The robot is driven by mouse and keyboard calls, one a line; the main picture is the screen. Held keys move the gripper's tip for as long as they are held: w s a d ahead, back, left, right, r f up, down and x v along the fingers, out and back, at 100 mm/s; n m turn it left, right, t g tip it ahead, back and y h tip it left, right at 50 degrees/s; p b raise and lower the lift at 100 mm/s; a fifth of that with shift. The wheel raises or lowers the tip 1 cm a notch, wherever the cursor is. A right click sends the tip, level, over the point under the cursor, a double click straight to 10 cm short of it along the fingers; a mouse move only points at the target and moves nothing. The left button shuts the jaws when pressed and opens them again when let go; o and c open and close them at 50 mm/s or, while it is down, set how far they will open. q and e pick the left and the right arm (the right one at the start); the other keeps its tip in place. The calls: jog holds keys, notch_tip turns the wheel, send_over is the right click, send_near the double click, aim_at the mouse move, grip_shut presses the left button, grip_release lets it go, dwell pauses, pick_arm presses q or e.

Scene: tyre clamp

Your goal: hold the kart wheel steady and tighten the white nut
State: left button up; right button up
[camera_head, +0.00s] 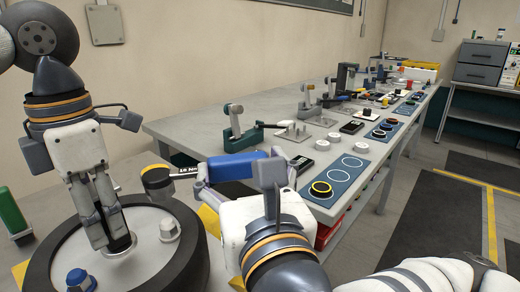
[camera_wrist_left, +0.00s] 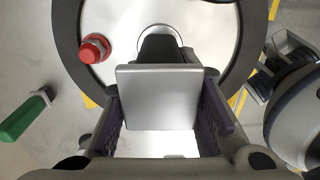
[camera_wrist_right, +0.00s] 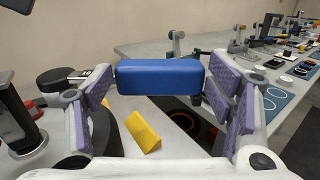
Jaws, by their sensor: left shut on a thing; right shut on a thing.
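The kart wheel lies flat at the lower left, with a black tyre (camera_head: 190,262) around a pale disc (camera_head: 140,265). The white nut (camera_head: 169,229) stands on the disc's right side. A blue nut (camera_head: 80,281) is at the disc's near left, and a red nut (camera_wrist_left: 95,48) shows in the left wrist view. My left gripper (camera_head: 119,243) points down at the wheel's middle, shut on a silver block (camera_wrist_left: 158,97). My right gripper (camera_wrist_right: 160,85) is shut on the blue handle (camera_wrist_right: 160,76) of a wrench. The wrench's round black-and-yellow head (camera_head: 157,181) is above the wheel's far side, apart from the white nut.
A long grey workbench (camera_head: 270,110) runs back to the right, with clamps, white discs and blue mats (camera_head: 335,180). A yellow wedge (camera_wrist_right: 144,132) is beside the tyre. A green-handled item (camera_head: 12,214) is at the far left. Open floor lies to the right.

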aim_at(231, 154)
jog(key=shift+s+d+f+m+h, duration=0.1)
jog(key=shift+s+f+m+h, duration=0.15)
jog(key=shift+s, duration=0.3)
jog(key=shift+s+f+m+h, duration=0.15)
jog(key=shift+s+f+h, duration=0.15)
jog(key=shift+s, duration=0.25)
jog(key=shift+w+r+n+y, duration=0.2)
jog(key=shift+w+n+y, duration=0.15)
jog(key=shift+w+n, duration=0.05)
jog(key=w+n+y, duration=0.1)
jog(key=w+n+g+y, duration=0.1)
jog(key=y, duration=0.1)
jog(key=w+n+g+y, duration=0.1)
jog(key=w+y, duration=0.1)
jog(key=shift+f, duration=0.25)
jog(key=w+a+n+g+y, duration=0.1)
jog(key=g+y, duration=0.1)
jog(key=w+n+g+y, duration=0.2)
jog(key=w+a+n+g+y, duration=0.1)
jog(key=n+y, duration=0.1)
jog(key=shift+w+a+g, duration=0.3)
jog(key=shift+a+g, duration=0.05)
jog(key=shift+g, duration=0.05)
jog(key=shift+w+a+f+n+g+y, duration=0.1)
jog(key=shift+w+a+n+g+y, duration=0.15)
jog(key=shift+n+g, duration=0.2)
jog(key=shift+s+f, duration=0.2)
jog(key=shift+f, duration=0.55)
jog(key=shift+s+d, duration=0.1)
jog(key=shift+f, duration=0.15)
